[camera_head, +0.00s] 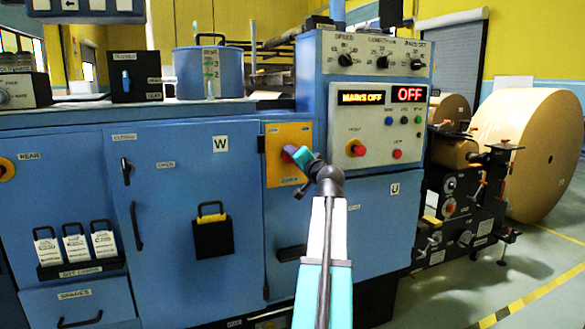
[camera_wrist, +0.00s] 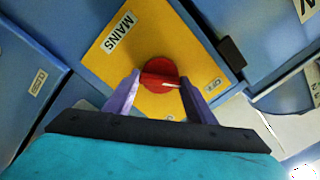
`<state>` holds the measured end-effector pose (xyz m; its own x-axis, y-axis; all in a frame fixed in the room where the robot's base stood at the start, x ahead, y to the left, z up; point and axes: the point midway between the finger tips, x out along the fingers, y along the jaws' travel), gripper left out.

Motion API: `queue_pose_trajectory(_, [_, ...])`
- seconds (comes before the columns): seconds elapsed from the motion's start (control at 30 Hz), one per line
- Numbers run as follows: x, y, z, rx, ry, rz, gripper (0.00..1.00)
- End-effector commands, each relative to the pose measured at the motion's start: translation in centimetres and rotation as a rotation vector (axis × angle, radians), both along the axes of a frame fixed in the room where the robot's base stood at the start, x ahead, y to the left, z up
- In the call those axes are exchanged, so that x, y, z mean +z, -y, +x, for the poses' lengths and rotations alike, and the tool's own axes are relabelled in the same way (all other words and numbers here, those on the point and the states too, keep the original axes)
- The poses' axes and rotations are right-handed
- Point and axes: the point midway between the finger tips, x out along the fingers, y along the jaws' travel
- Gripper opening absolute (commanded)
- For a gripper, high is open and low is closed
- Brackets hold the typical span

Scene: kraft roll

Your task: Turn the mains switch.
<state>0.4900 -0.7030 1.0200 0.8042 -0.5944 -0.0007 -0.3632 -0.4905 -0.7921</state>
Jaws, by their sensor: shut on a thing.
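The mains switch is a round red knob (camera_wrist: 160,74) on a yellow plate (camera_wrist: 118,62) labelled MAINS, seen in the wrist view. My gripper (camera_wrist: 158,92) has its two purple fingers on either side of the knob and is shut on it. In the head view the yellow plate (camera_head: 300,134) sits on the blue cabinet, left of the control panel. My gripper (camera_head: 288,153) reaches it there and hides most of the knob. The display (camera_head: 361,97) above reads MAINS OFF, and a red display (camera_head: 409,94) beside it reads OFF.
A control panel (camera_head: 370,152) with another red knob and several buttons is close to the right of my arm. Blue cabinet doors (camera_head: 185,170) with handles fill the left. A big kraft roll (camera_head: 530,150) stands at the right beside open floor.

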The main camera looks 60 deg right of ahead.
Motion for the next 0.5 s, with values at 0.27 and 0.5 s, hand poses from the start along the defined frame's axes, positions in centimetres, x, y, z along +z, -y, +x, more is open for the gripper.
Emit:
queue_pose_trajectory(0.27, [0.25, 0.17, -0.04, -0.005, -0.066, -0.1, 0.28])
queue_pose_trajectory(0.5, [0.39, 0.12, -0.04, -0.004, -0.081, -0.121, 0.28])
